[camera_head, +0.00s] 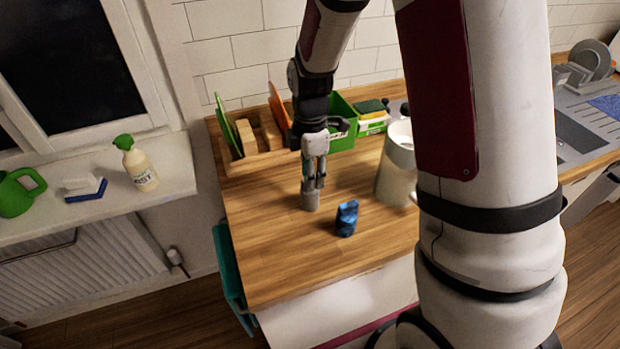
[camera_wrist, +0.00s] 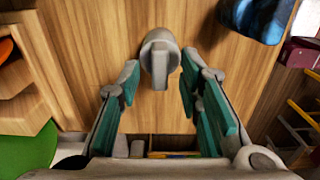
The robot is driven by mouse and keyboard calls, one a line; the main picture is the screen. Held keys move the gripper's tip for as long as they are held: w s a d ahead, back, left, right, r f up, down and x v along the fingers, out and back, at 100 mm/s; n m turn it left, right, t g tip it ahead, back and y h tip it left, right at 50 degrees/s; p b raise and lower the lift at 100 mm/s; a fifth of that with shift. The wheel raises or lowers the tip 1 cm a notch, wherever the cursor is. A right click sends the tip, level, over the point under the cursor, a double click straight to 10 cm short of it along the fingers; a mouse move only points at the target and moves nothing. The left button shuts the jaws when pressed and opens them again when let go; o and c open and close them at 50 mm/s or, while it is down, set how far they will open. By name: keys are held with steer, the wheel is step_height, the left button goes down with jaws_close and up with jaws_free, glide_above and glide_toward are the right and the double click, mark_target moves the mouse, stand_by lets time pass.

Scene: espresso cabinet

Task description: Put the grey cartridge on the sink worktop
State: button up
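The grey cartridge (camera_head: 310,197) stands on the wooden worktop (camera_head: 275,255), just below my gripper (camera_head: 316,180). In the wrist view the cartridge (camera_wrist: 160,50) has a round grey top and lies between and slightly beyond the fingertips. The teal-padded fingers are spread, with a visible gap on each side of the cartridge, and hold nothing. A separate metal sink with a draining area (camera_head: 585,130) is set in the worktop at the far right. My arm hides part of the worktop between.
A blue patterned object (camera_head: 346,218) stands right of the cartridge. A pale jug-like container (camera_head: 397,170) is further right. Behind are a wooden rack (camera_head: 255,160), a green bin (camera_head: 342,125) and sponges (camera_head: 371,108). The worktop's front left is clear.

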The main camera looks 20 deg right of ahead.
steer(key=s+r+m+t, duration=0.1)
steer(key=s+r+m, duration=0.2)
steer(key=r, duration=0.4)
steer(key=s+r+m+t+b, duration=0.1)
steer(key=s+r+m, duration=0.15)
steer(key=r, duration=0.35)
steer(key=s+r+m+t, duration=0.1)
steer(key=s+r+m, duration=0.2)
steer(key=r, duration=0.4)
steer(key=s+r+m+t, duration=0.2)
steer(key=s+r+m, duration=0.1)
steer(key=s+m, duration=0.6)
steer(key=shift+s+a+r+t, duration=0.15)
steer(key=shift+s+r+t, duration=0.2)
steer(key=shift+s, duration=0.8)
steer(key=shift+m, duration=0.25)
